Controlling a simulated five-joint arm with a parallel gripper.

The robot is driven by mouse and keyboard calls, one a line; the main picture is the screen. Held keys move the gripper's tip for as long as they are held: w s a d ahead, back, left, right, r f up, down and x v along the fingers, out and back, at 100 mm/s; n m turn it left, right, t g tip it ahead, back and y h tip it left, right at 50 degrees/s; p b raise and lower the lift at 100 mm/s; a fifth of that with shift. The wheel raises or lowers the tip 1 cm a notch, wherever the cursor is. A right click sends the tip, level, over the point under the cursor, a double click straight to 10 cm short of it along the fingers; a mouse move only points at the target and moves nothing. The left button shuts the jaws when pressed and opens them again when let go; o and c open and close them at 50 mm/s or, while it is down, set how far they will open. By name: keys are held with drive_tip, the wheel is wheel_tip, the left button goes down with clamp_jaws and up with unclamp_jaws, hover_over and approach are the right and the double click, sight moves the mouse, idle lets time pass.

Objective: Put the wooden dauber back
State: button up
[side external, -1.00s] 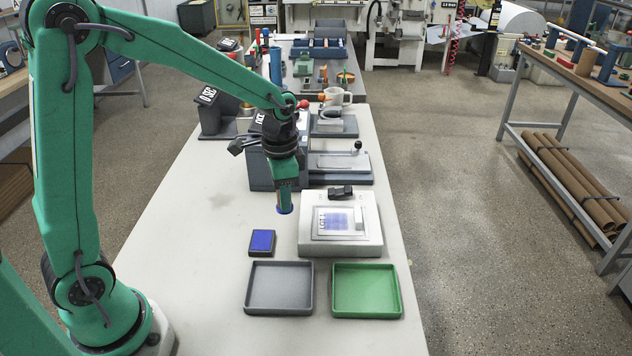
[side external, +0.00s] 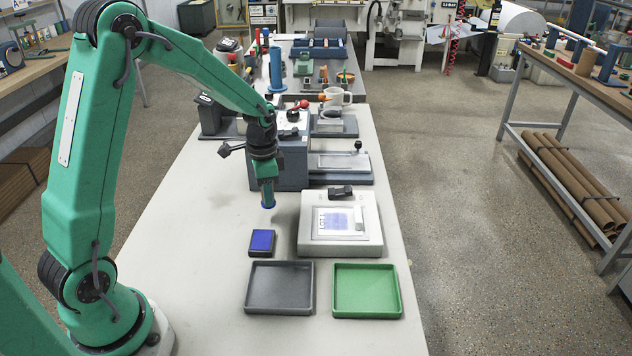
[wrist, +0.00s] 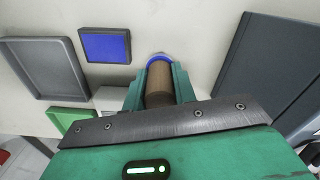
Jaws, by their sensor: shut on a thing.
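My gripper (side external: 266,187) is shut on the wooden dauber (wrist: 159,82), a brown cylinder with a blue end. In the side external view the dauber's blue end (side external: 268,206) points down, held above the table. It hangs behind the blue ink pad (side external: 262,241) and left of the white device with a square window (side external: 341,242). The ink pad also shows in the wrist view (wrist: 106,46), apart from the dauber. Most of the dauber's body is hidden by the jaws in the side view.
A grey tray (side external: 251,288) and a green tray (side external: 339,290) lie at the table's near end. A grey box (side external: 292,168) stands close behind my gripper, beside a flat plate device (side external: 340,162). The table's left side is clear.

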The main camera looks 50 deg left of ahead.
drive_tip(key=shift+w+a+f, duration=0.25)
drive_tip(key=shift+a+f, duration=0.2)
drive_tip(key=shift+a, duration=0.3)
drive_tip(key=shift+f, duration=0.1)
drive_tip(key=shift+f, duration=1.95)
drive_tip(key=shift+f, duration=0.1)
drive_tip(key=o, duration=1)
wheel_tip(320, 180, up, 12)
